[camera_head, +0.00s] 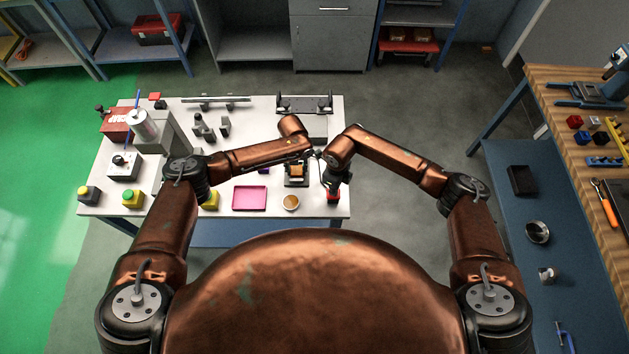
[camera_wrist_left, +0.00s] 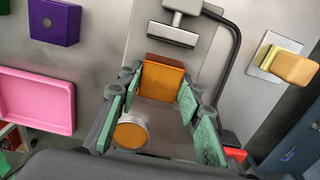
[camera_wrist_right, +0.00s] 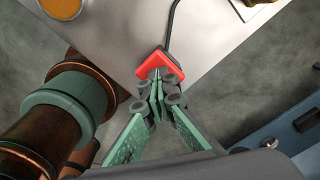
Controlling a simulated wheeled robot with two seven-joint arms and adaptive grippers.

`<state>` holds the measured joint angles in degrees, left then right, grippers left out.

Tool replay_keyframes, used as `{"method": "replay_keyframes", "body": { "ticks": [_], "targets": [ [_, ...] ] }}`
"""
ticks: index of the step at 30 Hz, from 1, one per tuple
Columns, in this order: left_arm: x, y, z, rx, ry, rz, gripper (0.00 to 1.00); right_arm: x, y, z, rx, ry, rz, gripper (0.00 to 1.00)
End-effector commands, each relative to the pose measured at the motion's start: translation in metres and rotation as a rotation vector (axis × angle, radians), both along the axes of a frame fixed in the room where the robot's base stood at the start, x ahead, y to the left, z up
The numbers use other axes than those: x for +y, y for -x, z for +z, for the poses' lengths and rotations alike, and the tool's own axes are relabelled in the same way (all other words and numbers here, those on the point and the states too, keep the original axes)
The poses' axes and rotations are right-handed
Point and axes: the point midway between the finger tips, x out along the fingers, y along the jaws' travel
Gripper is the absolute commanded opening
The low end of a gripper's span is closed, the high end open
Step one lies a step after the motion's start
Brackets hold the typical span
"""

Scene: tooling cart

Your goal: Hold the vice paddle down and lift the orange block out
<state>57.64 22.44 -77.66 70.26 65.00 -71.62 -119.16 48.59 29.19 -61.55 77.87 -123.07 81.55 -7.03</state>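The orange block (camera_wrist_left: 162,80) sits upright in the grey vice (camera_wrist_left: 172,122); it also shows small in the head view (camera_head: 297,170). My left gripper (camera_wrist_left: 161,92) is open, with its green pads on either side of the block. Whether the pads touch it, I cannot tell. The red vice paddle (camera_wrist_right: 160,64) lies near the table's corner, joined to a dark cable. My right gripper (camera_wrist_right: 158,80) is shut, pointing down, with its fingertips together over the paddle and seemingly on it. The tips' exact contact is unclear. The paddle shows partly in the left wrist view (camera_wrist_left: 235,154).
A pink tray (camera_head: 250,198) and a round orange-topped dish (camera_head: 291,202) lie near the vice. A purple block (camera_wrist_left: 54,22) stands beyond the tray. A yellow-orange block (camera_wrist_left: 296,68) shows right of the cable. My two forearms come close together above the vice.

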Motion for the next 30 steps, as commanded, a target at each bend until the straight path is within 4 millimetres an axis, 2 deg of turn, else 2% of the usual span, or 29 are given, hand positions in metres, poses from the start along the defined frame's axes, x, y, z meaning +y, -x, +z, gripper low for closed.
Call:
{"method": "replay_keyframes", "body": {
  "ticks": [1,9,30],
  "targets": [
    [0.000,0.000,0.000,0.000,0.000,0.000,0.25,-0.002,0.004,-0.005,0.007,0.006,0.000,0.00],
    [0.000,0.000,0.000,-0.001,0.000,0.000,0.09,-0.002,0.004,-0.005,0.008,0.007,0.000,0.00],
    [0.000,-0.001,0.036,-0.001,0.001,0.000,0.09,-0.003,0.004,-0.005,0.008,0.007,0.000,0.00]
  ]
}}
